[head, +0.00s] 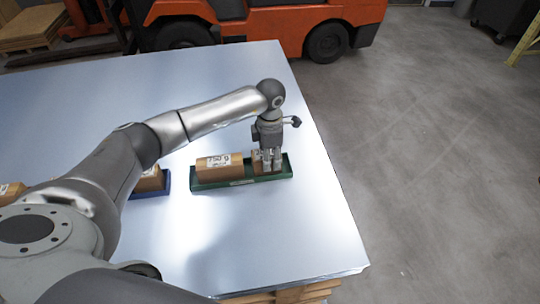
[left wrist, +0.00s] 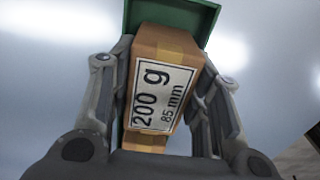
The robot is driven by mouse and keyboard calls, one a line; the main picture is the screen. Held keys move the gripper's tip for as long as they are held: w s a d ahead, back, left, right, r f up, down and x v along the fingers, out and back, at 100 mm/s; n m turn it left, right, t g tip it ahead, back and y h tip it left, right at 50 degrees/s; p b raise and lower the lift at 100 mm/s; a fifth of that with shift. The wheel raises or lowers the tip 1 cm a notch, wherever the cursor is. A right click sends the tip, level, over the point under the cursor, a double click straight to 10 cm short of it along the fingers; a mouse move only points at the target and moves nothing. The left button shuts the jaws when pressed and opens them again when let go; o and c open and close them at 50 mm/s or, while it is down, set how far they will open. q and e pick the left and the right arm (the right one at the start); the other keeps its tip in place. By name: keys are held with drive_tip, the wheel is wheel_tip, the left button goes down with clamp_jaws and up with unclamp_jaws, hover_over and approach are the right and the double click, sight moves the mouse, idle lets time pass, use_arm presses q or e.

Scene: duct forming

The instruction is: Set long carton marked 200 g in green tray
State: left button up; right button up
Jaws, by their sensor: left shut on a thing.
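My left gripper (head: 271,160) is at the right end of the green tray (head: 240,184), pointing down. It is shut on a brown carton (head: 257,158). In the left wrist view this carton (left wrist: 165,85) sits between the two fingers, and its white label reads 200 g, 85 mm. The green tray (left wrist: 212,16) shows behind it. The carton is at or just over the tray's right part; I cannot tell whether it rests on the tray floor. My right gripper is not in view.
A longer carton marked 750 g (head: 219,168) lies in the tray's left part. A blue tray (head: 166,183) with a carton (head: 150,181) is further left, partly behind my arm. The metal table (head: 270,240) is clear in front and right. An orange forklift (head: 270,28) stands behind.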

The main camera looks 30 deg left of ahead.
use_arm(q)
drive_tip(key=o, duration=1.4)
wheel_tip(320, 180, up, 12)
